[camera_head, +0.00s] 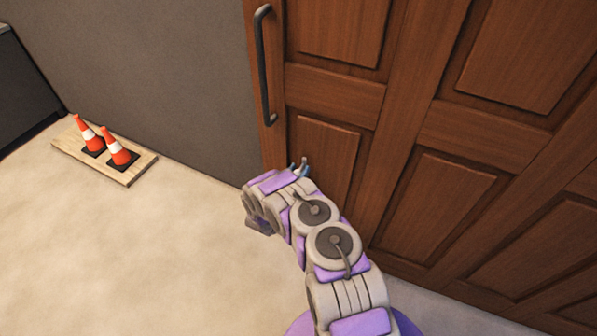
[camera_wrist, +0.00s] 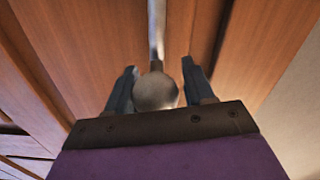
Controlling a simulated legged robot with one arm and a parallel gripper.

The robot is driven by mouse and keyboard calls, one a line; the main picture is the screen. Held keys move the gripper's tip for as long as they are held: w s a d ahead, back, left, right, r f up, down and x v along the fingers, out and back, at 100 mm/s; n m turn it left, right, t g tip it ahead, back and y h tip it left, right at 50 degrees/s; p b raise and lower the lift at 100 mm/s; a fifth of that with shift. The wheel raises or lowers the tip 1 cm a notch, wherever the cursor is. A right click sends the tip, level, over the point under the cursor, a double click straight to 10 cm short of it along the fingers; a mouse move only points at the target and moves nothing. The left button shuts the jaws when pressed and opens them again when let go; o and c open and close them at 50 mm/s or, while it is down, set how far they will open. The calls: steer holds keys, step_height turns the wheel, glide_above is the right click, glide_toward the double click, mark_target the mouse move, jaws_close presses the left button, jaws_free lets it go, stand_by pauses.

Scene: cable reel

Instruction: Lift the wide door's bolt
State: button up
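The wide brown wooden door (camera_head: 345,100) fills the right of the head view, with a dark vertical handle (camera_head: 262,65) near its left edge. In the wrist view, a pale metal bolt (camera_wrist: 157,35) runs down the door and ends in a rounded grey knob (camera_wrist: 155,92). My gripper (camera_wrist: 159,75) is open, with one dark finger on each side of the knob. A slight gap seems to show beside the knob, and contact is unclear. In the head view my gripper (camera_head: 298,167) is low at the door's left part, and my arm hides most of the bolt area.
Two orange and white traffic cones (camera_head: 105,148) stand on a wooden board (camera_head: 135,168) on the floor at left, by the grey wall (camera_head: 170,80). A dark object (camera_head: 22,90) stands at the far left. The pale floor (camera_head: 150,250) left of my arm is clear.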

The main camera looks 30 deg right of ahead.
mark_target(300, 169)
steer(key=shift+d, duration=0.25)
steer(key=c, duration=0.6)
jaws_close()
step_height(300, 169, up, 8)
steer(key=p, duration=0.4)
steer(key=shift+w+f+p, duration=0.1)
steer(key=shift+f+p, duration=0.1)
steer(key=shift+p, duration=0.2)
steer(key=o, duration=0.7)
jaws_free()
steer(key=shift+o, duration=1.2)
steer(key=shift+f, duration=0.1)
steer(key=shift+a, duration=0.1)
steer(key=p+v, duration=0.3)
steer(key=v, duration=1.4)
steer(key=shift+a, duration=0.1)
